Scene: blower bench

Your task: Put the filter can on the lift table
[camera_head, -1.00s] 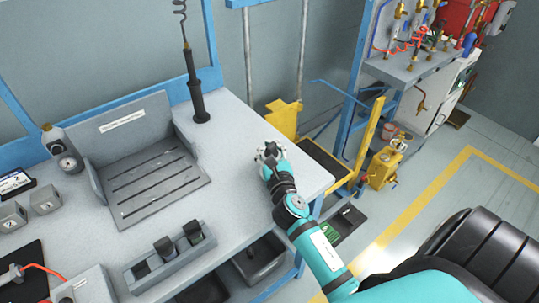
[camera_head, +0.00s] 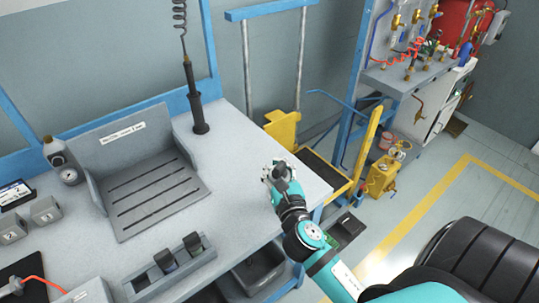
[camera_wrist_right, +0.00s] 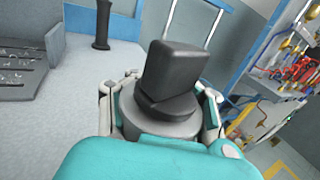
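My right gripper (camera_head: 281,170) is above the right part of the grey bench, near its right edge. In the wrist view its pale finger links (camera_wrist_right: 212,112) stand apart on both sides of a dark block (camera_wrist_right: 178,70) on a round grey base. I cannot tell whether this block is held or is part of the gripper. I cannot pick out the filter can for certain. A low yellow-framed stand with a dark top (camera_head: 322,172), possibly the lift table, is beyond the bench's right edge, partly hidden by it. My left gripper is not in view.
On the bench (camera_head: 240,225) are a slotted grey fixture (camera_head: 155,195), a holder (camera_head: 140,287) with dark blocks, a capped bottle (camera_head: 54,150) and a black upright tool (camera_head: 197,105). A yellow unit (camera_head: 380,177) stands on the floor at right. The bench around my gripper is clear.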

